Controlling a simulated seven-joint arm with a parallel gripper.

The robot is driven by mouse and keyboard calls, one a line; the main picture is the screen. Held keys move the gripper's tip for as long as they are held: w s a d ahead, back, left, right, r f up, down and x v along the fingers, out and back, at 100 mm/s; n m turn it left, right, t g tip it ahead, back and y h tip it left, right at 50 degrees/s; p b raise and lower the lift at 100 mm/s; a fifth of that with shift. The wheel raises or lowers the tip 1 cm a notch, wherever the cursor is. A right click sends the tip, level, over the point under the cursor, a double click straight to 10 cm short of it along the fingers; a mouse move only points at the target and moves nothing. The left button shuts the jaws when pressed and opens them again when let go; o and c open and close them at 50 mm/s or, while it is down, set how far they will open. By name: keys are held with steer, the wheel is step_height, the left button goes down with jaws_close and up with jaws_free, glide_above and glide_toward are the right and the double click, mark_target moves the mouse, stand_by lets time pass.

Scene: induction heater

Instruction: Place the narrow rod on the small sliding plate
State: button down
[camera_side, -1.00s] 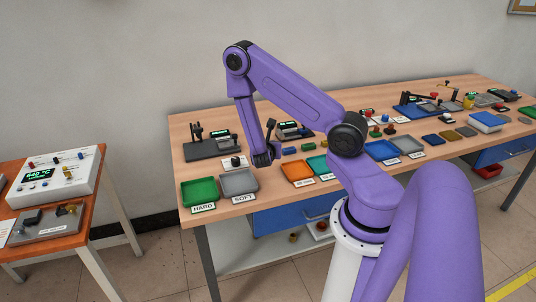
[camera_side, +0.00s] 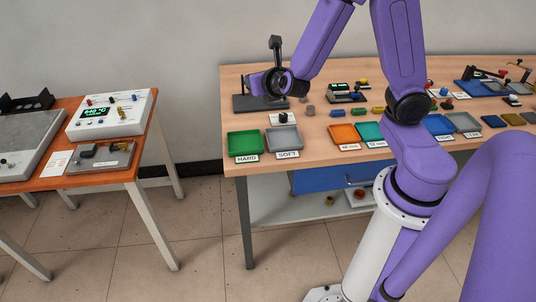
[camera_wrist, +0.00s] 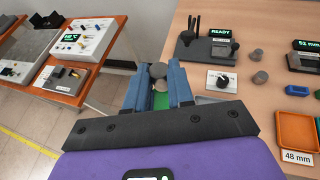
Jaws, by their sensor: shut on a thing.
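My gripper (camera_wrist: 158,84) is shut on a grey round-ended piece, seen nearly end-on between the blue fingers in the wrist view. It looks like the narrow rod (camera_wrist: 158,70); its length is hidden. In the side view my wrist is above the back left of the wooden bench, and the fingers and rod cannot be made out. On the orange table at left, a low grey unit (camera_side: 100,160) with black and brass-coloured parts lies in front of the white box with a green display (camera_side: 110,112). I cannot tell which part is the small sliding plate.
A green HARD tray (camera_side: 230,143) and grey SOFT tray (camera_side: 298,139) stand at the bench's left edge. A dark tester (camera_wrist: 205,50) stands behind them. Two grey cylinders (camera_wrist: 260,78) (camera_wrist: 257,54) stand nearby. A floor gap separates bench and orange table (camera_side: 140,150).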

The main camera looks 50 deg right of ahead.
steer(key=a+r+n+y, duration=0.2)
steer(key=a+r, duration=0.1)
steer(key=a, duration=0.1)
steer(key=m+g+h, duration=0.7)
steer(key=m+h, duration=0.2)
steer(key=m, duration=0.2)
glide_above(315, 130)
step_height(315, 130, down, 17)
steer(key=shift+a+f, duration=0.15)
steer(key=shift+f, duration=0.05)
steer(key=shift+f, duration=4.8)
steer(key=shift+f, duration=0.15)
steer(key=c, duration=1)
jaws_free()
